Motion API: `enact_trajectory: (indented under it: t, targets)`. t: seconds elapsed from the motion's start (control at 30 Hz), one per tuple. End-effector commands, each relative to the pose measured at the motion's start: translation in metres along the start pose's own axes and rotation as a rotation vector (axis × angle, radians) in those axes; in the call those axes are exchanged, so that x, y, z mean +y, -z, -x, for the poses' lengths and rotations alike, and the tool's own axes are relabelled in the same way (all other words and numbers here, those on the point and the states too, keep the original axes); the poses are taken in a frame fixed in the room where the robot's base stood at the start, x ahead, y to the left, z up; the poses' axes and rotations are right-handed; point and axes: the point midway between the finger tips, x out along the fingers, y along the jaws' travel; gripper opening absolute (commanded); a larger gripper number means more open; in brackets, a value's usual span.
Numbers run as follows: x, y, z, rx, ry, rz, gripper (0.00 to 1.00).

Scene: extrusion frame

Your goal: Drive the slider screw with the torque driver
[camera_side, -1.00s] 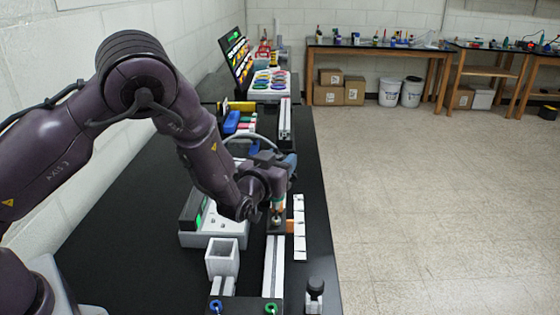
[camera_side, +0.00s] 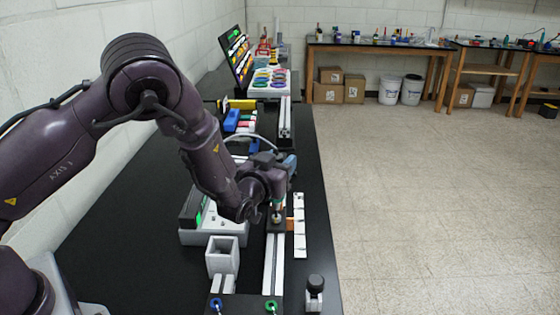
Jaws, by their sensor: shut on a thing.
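My gripper (camera_side: 277,190) is over the middle of the black bench and is shut on the torque driver (camera_side: 277,209), of which only a small teal and copper-coloured part shows. The driver points down at the dark slider block (camera_side: 277,226) on the pale extrusion rail (camera_side: 274,265). Its lower end is at or just above the block; I cannot tell whether it touches the screw. The slider screw itself is hidden or too small to see. My wrist hides most of the driver and the fingertips.
A grey box with a green display (camera_side: 213,232) stands left of the rail, with a square open holder (camera_side: 222,257) in front. A white segmented strip (camera_side: 299,225) lies to the right. A black-topped knob (camera_side: 315,293) stands near the front edge.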

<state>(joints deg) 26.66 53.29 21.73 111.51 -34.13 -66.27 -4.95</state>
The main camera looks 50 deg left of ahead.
Motion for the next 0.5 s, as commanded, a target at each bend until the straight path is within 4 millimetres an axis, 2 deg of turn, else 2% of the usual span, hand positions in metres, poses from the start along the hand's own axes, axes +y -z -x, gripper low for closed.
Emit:
enact_trajectory:
  t: [0.5]
  targets:
    - [0.0, -0.006, -0.0002, 0.002, 0.0, 0.001, 0.0]
